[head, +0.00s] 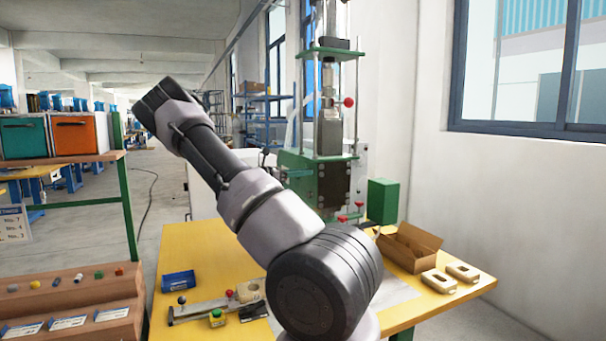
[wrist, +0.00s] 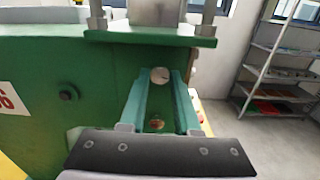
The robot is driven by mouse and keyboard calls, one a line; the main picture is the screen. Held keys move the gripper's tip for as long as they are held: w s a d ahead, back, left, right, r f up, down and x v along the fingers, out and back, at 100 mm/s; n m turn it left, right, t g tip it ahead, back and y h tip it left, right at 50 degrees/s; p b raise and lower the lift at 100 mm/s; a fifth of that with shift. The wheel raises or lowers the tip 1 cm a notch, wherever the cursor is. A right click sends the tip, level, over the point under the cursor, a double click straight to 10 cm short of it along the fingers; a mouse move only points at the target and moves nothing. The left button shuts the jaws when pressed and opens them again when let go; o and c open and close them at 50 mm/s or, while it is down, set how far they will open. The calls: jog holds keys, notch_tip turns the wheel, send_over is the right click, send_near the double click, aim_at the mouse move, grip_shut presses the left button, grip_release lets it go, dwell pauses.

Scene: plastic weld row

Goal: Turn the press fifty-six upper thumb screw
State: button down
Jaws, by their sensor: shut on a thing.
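In the wrist view my gripper (wrist: 160,78) points at the green press (wrist: 95,70). Its two teal fingers are closed on the round, pale metal head of the upper thumb screw (wrist: 160,74), one finger on each side. A second, brass-coloured screw (wrist: 156,124) shows lower down between the fingers. A white label with a red 6 (wrist: 6,101) is at the left of the press body. In the head view the press (head: 301,165) stands at the back of the yellow table. My arm covers part of it, and my gripper is not visible there.
The yellow table (head: 205,245) holds a blue bin (head: 179,281), an open cardboard box (head: 408,247), pale parts (head: 438,281) and a green box (head: 382,201). A shelf rack (wrist: 278,70) stands right in the wrist view. A wooden stepped rack (head: 75,290) is at left.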

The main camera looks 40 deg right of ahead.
jog(key=shift+f+n, duration=0.1)
jog(key=shift+n, duration=0.5)
jog(key=c, duration=0.6)
grip_release()
jog(key=shift+a, duration=0.15)
jog(key=v, duration=1)
jog(key=shift+w+a, duration=0.15)
jog(key=shift+a, duration=0.1)
